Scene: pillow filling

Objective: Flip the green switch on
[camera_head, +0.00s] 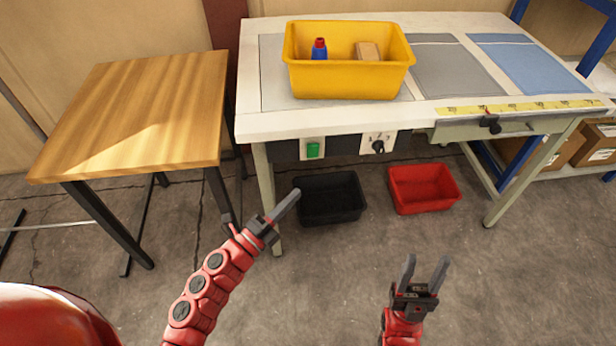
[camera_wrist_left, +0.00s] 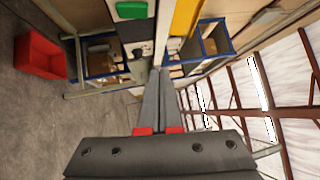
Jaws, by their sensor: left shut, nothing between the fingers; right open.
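The green switch (camera_head: 313,150) sits on a pale plate on the front of the white workbench (camera_head: 270,122), below its top. It also shows at the top of the left wrist view (camera_wrist_left: 132,9). Whether it is on or off cannot be told. My left gripper (camera_head: 297,193) is shut and empty, below and left of the switch and apart from it, pointing up and right. Its closed fingers show in the left wrist view (camera_wrist_left: 158,75). My right gripper (camera_head: 426,262) is open and empty, over the floor at the lower right.
A rotary knob (camera_head: 378,146) is right of the switch. A yellow bin (camera_head: 348,82) with a blue bottle (camera_head: 319,50) and a brown block (camera_head: 367,51) stands on the bench. Black (camera_head: 330,212) and red (camera_head: 424,205) bins lie below. A wooden table (camera_head: 140,110) stands left.

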